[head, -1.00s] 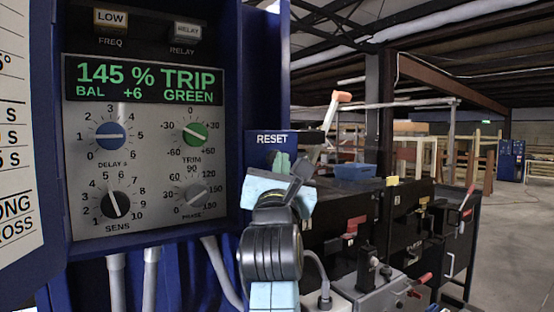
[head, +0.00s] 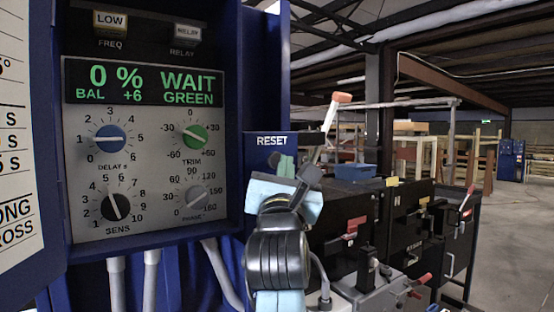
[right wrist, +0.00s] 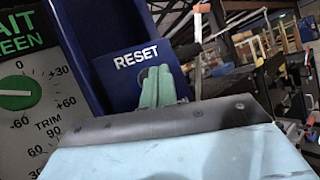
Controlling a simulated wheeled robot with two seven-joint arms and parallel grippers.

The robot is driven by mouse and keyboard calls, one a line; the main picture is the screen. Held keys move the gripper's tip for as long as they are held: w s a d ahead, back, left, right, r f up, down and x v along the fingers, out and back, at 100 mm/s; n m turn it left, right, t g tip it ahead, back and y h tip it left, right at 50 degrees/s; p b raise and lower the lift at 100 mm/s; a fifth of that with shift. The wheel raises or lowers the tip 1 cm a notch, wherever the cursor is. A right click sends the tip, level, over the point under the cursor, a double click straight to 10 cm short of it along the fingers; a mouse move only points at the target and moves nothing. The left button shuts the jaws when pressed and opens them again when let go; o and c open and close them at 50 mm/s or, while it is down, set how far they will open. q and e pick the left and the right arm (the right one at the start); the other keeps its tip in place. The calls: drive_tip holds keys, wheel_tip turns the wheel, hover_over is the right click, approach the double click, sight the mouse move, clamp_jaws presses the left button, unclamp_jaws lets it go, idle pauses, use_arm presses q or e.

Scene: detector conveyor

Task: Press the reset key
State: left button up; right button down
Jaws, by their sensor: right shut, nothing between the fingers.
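The blue reset box (head: 265,155) carries a white RESET label on the right side of the blue cabinet. It also shows in the right wrist view (right wrist: 115,85). A dark round part, apparently the reset key (right wrist: 143,76), shows just below the label, mostly hidden behind my fingers. My right gripper (right wrist: 160,88) is shut and empty, with its greenish fingertips in front of the key. I cannot tell whether they touch it. In the head view my right gripper (head: 285,165) is just under the label. The display (head: 145,82) reads 0 % WAIT, BAL +6 GREEN. My left gripper is out of view.
Delay, trim, sens and phase dials (head: 110,137) sit under the display, with LOW (head: 110,20) and RELAY (head: 187,33) lamps above. Black boxes (head: 405,220) with levers fill the lower right.

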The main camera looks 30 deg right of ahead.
drive_tip(key=shift+s, duration=0.1)
drive_tip(key=s+p, duration=0.1)
drive_tip(key=s, duration=0.4)
drive_tip(key=shift+d, duration=0.15)
idle(0.3)
idle(0.7)
